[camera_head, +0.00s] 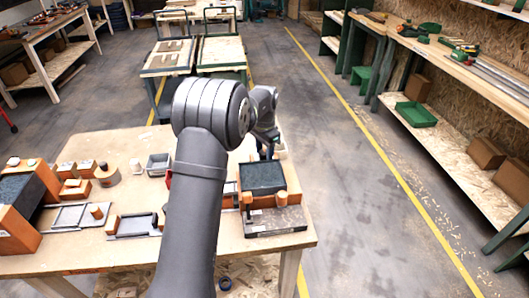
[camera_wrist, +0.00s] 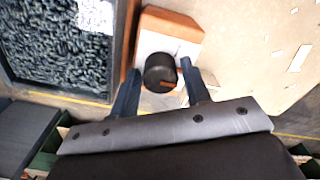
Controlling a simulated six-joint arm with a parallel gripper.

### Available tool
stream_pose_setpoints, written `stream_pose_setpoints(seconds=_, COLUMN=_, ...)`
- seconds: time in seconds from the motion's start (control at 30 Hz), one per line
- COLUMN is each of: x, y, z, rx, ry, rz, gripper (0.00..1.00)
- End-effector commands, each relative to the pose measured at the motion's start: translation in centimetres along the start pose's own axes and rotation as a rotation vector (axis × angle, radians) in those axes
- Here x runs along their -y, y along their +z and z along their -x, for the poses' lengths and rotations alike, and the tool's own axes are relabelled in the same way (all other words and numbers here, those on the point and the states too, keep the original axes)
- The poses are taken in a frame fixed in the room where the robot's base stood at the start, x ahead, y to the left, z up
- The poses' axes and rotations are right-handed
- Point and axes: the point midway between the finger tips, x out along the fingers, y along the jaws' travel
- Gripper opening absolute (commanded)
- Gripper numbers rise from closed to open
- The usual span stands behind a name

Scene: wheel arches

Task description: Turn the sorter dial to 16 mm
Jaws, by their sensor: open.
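The sorter dial (camera_wrist: 160,70) is a round black knob with a small orange mark near its lower right edge. It sits on a white plate (camera_wrist: 183,47) on an orange block (camera_wrist: 168,22). No scale numbers are readable. My gripper (camera_wrist: 159,69) is open, with one finger on each side of the knob; whether either finger touches it I cannot tell. In the head view my gripper (camera_head: 267,147) is at the far side of a dark-topped box (camera_head: 262,177), probably the sorter, and the dial is hidden there.
In the wrist view a dark-framed tray of dark pieces (camera_wrist: 55,45) stands close left of the dial. Bare tabletop (camera_wrist: 260,50) lies to its right. In the head view grey trays (camera_head: 135,224), orange blocks (camera_head: 75,188) and another dark-topped box (camera_head: 22,190) occupy the table's left.

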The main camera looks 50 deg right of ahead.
Motion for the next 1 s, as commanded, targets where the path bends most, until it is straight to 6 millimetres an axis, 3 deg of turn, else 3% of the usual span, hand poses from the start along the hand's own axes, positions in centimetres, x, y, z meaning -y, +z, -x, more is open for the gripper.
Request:
stream_pose_setpoints(seconds=0.33, x=0.02, y=-0.02, z=-0.44, rx=-0.001, ry=-0.001, rz=0.0, gripper=0.43)
stream_pose_setpoints(seconds=0.5, x=0.01, y=-0.02, z=-0.43, rx=-0.001, ry=-0.001, rz=0.0, gripper=0.12)
stream_pose_setpoints(seconds=1.0, x=0.02, y=-0.03, z=-0.39, rx=-0.001, ry=-0.001, rz=0.118, gripper=0.11)
